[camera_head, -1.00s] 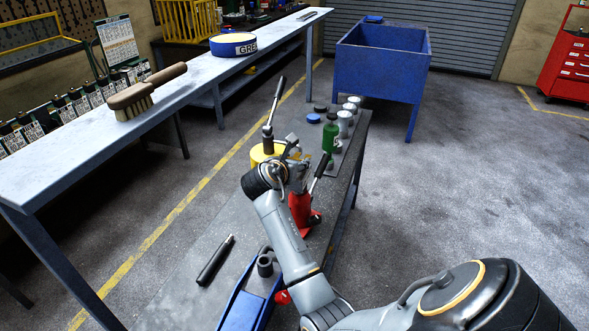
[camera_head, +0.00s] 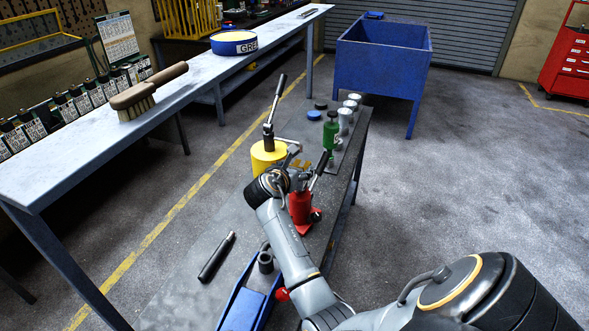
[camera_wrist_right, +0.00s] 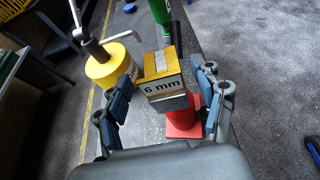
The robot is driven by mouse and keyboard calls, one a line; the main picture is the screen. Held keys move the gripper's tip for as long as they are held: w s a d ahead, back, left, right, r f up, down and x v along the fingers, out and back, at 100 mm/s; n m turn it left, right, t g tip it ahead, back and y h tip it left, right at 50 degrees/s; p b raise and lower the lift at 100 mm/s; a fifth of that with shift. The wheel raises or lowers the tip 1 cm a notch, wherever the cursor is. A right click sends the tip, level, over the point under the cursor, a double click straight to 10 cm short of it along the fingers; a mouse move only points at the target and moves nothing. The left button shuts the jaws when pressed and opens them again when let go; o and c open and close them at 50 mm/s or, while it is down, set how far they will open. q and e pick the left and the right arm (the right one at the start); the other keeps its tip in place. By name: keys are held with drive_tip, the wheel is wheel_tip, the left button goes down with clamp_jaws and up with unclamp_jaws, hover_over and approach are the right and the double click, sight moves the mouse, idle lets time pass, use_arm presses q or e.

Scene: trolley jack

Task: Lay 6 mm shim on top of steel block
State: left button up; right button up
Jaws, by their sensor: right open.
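The 6 mm shim (camera_wrist_right: 160,82) is a brass-yellow piece with a white "6 mm" label, between the spread fingers of my right gripper (camera_wrist_right: 163,100) in the right wrist view. A grey steel face, which looks like the steel block (camera_wrist_right: 173,104), shows just under the label. Whether the shim lies flat on it is hard to tell. The red jack (camera_wrist_right: 184,122) is below. In the head view, the brass shim (camera_head: 300,164) shows small above the red jack (camera_head: 301,208), beside my right wrist. My right gripper is open, with a gap at its fingers. My left gripper is out of view.
A yellow jack (camera_head: 266,157) with an upright lever stands close behind my right wrist. Bare bench is left of my arm.

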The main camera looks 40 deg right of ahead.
drive_tip(key=shift+r, duration=0.15)
drive_tip(key=b+v, duration=0.2)
drive_tip(key=v, duration=1)
